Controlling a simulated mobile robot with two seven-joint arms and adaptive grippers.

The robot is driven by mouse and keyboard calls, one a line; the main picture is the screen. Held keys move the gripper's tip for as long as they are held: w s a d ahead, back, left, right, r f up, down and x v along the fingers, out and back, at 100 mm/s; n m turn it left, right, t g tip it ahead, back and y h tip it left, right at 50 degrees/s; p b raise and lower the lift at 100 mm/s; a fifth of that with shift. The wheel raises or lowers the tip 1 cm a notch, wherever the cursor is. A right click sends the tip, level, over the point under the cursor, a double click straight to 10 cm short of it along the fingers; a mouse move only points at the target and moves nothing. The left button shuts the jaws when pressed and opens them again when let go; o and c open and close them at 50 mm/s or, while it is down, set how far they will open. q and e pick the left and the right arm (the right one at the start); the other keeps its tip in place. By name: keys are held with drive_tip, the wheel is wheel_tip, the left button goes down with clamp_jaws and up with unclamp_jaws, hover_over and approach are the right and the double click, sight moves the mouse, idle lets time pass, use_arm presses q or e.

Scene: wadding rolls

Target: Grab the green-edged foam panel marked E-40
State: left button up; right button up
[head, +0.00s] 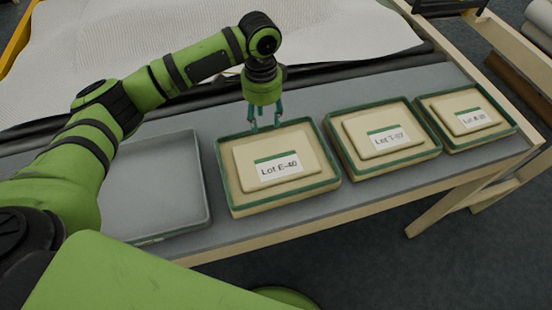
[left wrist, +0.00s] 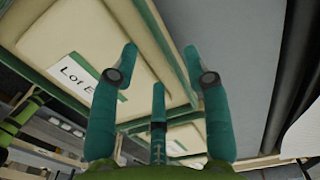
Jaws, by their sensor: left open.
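The foam panel labelled Lot E-40 (head: 262,155) is a cream slab with a green edge, lying flat on the table. A white label with a green stripe is on its raised middle. My left gripper (head: 264,122) points down over the panel's far edge, fingers spread and empty. In the left wrist view the E-40 panel (left wrist: 75,35) lies beyond the open fingers (left wrist: 165,75), its label partly hidden by a finger. I cannot tell whether the fingertips touch the panel's edge. My right gripper is not in view.
To the right lie two similar green-edged panels, one labelled Lot T-07 (head: 383,142) and a farther one (head: 468,118) with hard-to-read lettering. An empty grey tray (head: 155,185) is to the left. White wadding (head: 130,40) spreads behind a dark roll.

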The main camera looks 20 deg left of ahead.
sight(264, 128)
use_arm(q)
wheel_tip(264, 128, down, 3)
drive_tip(key=shift+f+p, duration=0.1)
drive_tip(key=shift+p, duration=0.25)
drive_tip(key=shift+w, duration=0.15)
drive_tip(key=shift+c, duration=0.4)
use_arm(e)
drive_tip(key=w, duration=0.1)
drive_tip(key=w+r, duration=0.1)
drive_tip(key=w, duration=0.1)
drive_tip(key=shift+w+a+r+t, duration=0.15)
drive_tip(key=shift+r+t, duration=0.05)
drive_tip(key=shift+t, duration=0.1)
use_arm(q)
clamp_jaws()
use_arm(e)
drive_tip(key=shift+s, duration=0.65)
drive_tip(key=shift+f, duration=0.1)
